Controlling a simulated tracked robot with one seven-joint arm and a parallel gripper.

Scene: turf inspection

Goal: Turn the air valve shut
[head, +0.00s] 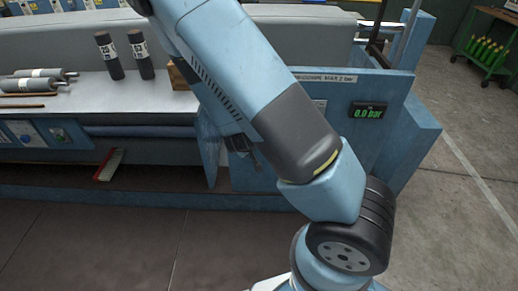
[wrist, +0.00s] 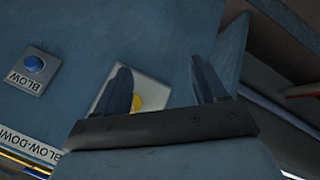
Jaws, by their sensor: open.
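In the wrist view my gripper (wrist: 165,72) is open, its two dark blue fingers apart, with nothing seen held between them. A pale plate (wrist: 156,91) with a round yellow part (wrist: 137,103) on the blue panel shows behind the left finger, which partly hides it. I cannot tell whether this yellow part belongs to the air valve. No valve handle is clearly visible. In the head view my gripper (head: 243,146) is mostly hidden by my arm, close to the front of the blue machine (head: 390,130). A display (head: 368,112) on that machine reads 0.0 bar.
A blue button (wrist: 35,63) labelled BLOW and a BLOW-DOWN label (wrist: 28,142) are on the panel at left in the wrist view. Two dark cylinders (head: 140,54) stand on the bench. A red-backed brush (head: 109,165) rests below. Open floor (head: 455,220) lies at right.

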